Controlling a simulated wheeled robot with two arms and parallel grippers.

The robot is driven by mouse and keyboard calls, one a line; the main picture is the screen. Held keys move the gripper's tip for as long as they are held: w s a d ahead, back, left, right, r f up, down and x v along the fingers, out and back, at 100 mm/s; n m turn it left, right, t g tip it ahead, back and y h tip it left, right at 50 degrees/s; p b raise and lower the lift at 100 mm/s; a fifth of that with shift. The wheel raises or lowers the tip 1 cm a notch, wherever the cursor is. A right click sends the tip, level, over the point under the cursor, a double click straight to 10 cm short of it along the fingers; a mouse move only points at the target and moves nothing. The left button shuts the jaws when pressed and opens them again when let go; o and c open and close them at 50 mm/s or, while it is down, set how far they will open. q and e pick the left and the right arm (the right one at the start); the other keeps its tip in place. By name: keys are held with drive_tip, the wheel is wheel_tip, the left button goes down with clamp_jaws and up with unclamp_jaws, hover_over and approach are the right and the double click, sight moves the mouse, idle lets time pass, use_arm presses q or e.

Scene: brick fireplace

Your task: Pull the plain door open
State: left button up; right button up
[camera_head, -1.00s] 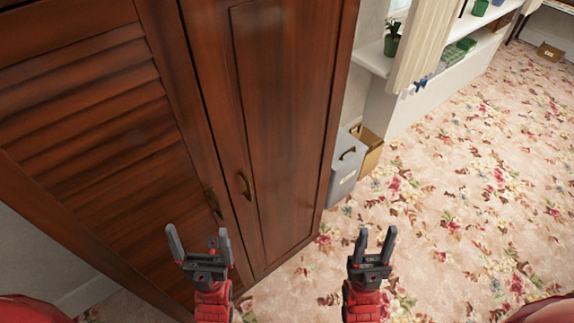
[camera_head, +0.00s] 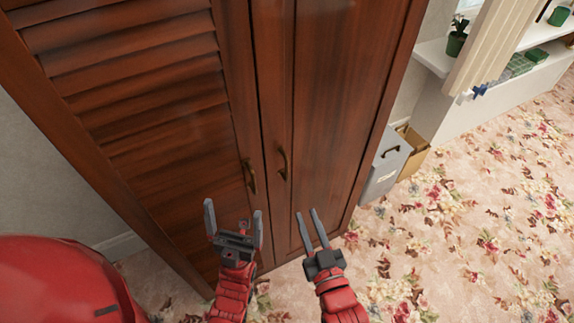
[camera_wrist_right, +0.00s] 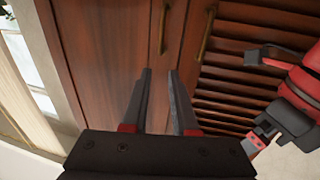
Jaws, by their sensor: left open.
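The plain door (camera_head: 335,100) is the smooth dark wood panel door on the right of a wardrobe, and it looks shut. Its curved metal handle (camera_head: 283,163) is at its left edge; the handle also shows in the right wrist view (camera_wrist_right: 163,30). My right gripper (camera_head: 306,212) is open and empty, below and to the right of that handle in the head view. Its fingers point up towards the handle, apart from it, with a narrow gap. My left gripper (camera_head: 233,207) is open and empty in front of the louvred door's lower part.
The louvred door (camera_head: 140,90) is left of the plain door, with its own handle (camera_head: 250,177) close to the plain door's handle. A grey bin (camera_head: 386,168) and a tan box (camera_head: 412,150) stand right of the wardrobe. Flowered carpet on the right is clear.

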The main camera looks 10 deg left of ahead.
sight(287, 166)
drive_tip(key=b+x, duration=0.1)
drive_tip(key=x, duration=1.6)
drive_tip(key=shift+w+a, duration=0.1)
drive_tip(key=shift+w, duration=0.05)
drive_tip(key=shift+c, duration=0.4)
clamp_jaws()
drive_tip(key=shift+b, duration=0.3)
